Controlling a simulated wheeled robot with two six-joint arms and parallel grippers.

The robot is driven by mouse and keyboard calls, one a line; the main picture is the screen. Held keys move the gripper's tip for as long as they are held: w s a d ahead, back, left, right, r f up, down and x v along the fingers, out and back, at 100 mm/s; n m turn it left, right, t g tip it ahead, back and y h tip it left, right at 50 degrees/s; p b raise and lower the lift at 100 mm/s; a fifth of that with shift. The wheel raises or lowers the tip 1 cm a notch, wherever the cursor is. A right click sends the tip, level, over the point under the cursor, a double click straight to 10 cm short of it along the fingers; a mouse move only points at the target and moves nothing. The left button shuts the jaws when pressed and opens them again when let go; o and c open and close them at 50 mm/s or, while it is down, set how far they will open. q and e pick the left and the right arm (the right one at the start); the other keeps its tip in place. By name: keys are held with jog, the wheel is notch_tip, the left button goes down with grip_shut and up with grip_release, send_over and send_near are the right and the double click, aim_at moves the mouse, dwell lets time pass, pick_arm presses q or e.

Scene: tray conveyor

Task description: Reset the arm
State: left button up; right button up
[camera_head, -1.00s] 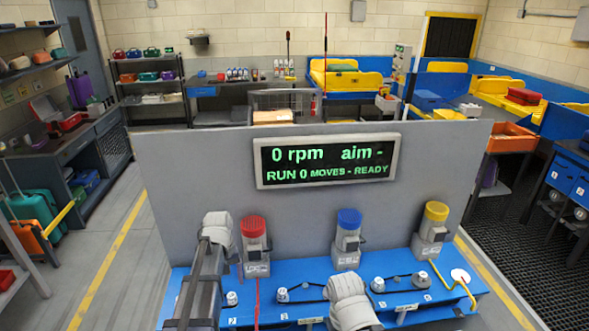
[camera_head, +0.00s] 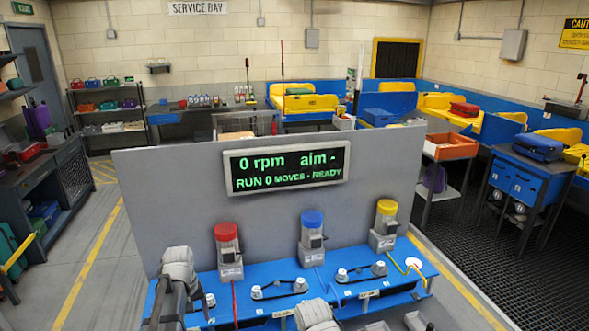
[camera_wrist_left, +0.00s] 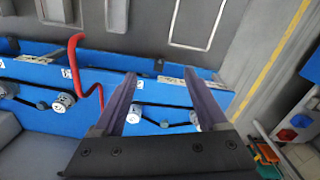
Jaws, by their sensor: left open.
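My left gripper (camera_wrist_left: 160,78) is open and empty in the left wrist view, its two dark fingers spread over the blue bench (camera_wrist_left: 105,85). A red curved rod (camera_wrist_left: 78,65) stands to the left of the fingers. In the head view my left arm's grey link rises at the lower left, in front of the blue bench (camera_head: 237,288). A second grey arm link of mine shows at the bottom centre, and its gripper is out of sight. The display (camera_head: 286,168) reads 0 rpm, RUN 0 MOVES - READY.
The grey panel (camera_head: 170,210) stands behind the bench. Units with a red cap (camera_head: 226,231), a blue cap (camera_head: 312,218) and a yellow cap (camera_head: 387,207) stand along it. Belts and pulleys lie on the bench. Grey floor (camera_head: 90,250) is clear at left.

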pick_arm(q)
jog(key=s+d+f+m+b, duration=0.1)
jog(key=s+d+m, duration=0.4)
jog(key=s+d, duration=0.3)
jog(key=s+d+f+m+y+b, duration=0.1)
jog(key=s+d+m, duration=0.3)
jog(key=s+d, duration=0.5)
jog(key=d+f+b, duration=0.1)
jog(key=d, duration=0.4)
jog(key=shift+s+d+m, duration=0.2)
jog(key=shift+d+m, duration=0.15)
jog(key=shift+m, duration=0.05)
pick_arm(e)
jog(key=f, duration=0.1)
jog(key=s+f, duration=0.1)
jog(key=f, duration=0.1)
jog(key=shift+f, duration=0.2)
pick_arm(q)
jog(key=shift+f, duration=0.1)
dwell(0.5)
